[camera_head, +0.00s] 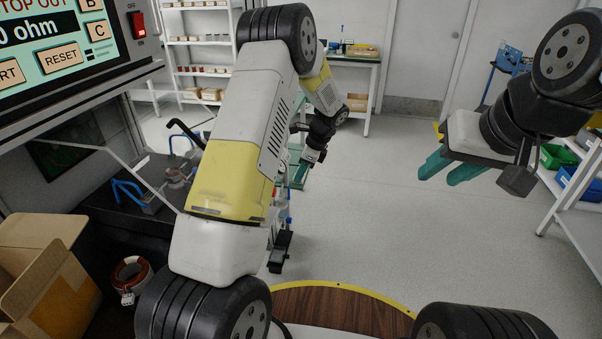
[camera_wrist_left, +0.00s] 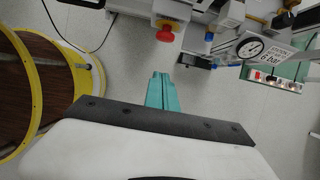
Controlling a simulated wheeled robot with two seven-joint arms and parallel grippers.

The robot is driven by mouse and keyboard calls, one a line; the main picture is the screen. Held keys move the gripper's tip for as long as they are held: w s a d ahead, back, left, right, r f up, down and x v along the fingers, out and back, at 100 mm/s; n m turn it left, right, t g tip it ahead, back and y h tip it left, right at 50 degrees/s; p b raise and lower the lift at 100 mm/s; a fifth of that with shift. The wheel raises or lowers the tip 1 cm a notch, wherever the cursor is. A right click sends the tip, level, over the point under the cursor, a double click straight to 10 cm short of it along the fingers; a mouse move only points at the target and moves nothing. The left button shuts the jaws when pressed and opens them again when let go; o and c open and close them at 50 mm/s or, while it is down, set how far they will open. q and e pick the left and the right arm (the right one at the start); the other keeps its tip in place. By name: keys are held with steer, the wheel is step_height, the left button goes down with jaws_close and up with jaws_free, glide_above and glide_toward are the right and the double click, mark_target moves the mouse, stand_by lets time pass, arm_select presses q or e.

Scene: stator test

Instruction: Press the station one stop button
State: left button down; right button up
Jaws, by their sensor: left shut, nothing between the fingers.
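A red mushroom-shaped button (camera_wrist_left: 166,34) on a yellow and white mount is at the top middle of the left wrist view. No station number is readable on it. My left gripper (camera_wrist_left: 161,76) is shut and empty, its teal fingers pointing toward the equipment, below the button in the picture and apart from it. In the head view my left gripper (camera_head: 299,175) is small and partly hidden beyond my forearm; the red button cannot be made out there. My right gripper (camera_head: 449,169) is held up at the right, teal fingers apart with nothing between them.
In the left wrist view a pressure gauge (camera_wrist_left: 250,47) and a small panel with buttons (camera_wrist_left: 275,83) stand right of the fingers. The head view shows a test screen (camera_head: 60,45) with a red switch (camera_head: 138,24), an open cardboard box (camera_head: 45,275) and shelves (camera_head: 205,55).

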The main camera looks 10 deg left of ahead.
arm_select(q)
steer(key=shift+v, duration=1.5)
steer(key=s+a+r+n+t+h, duration=0.15)
steer(key=s+r+n, duration=0.25)
steer(key=s+r, duration=0.45)
steer(key=s+r+n+t+h, duration=0.15)
steer(key=s+r+n, duration=0.35)
steer(key=r, duration=0.6)
steer(key=s+r+n+t+h, duration=0.1)
steer(key=s+n, duration=0.3)
steer(key=s, duration=0.5)
steer(key=s+d+r+n+t+h, duration=0.1)
steer(key=s+r+n, duration=0.3)
steer(key=s, duration=0.6)
steer(key=shift+d+r+n+t+h, duration=0.25)
steer(key=shift+n+t+h, duration=0.2)
steer(key=shift+h, duration=0.25)
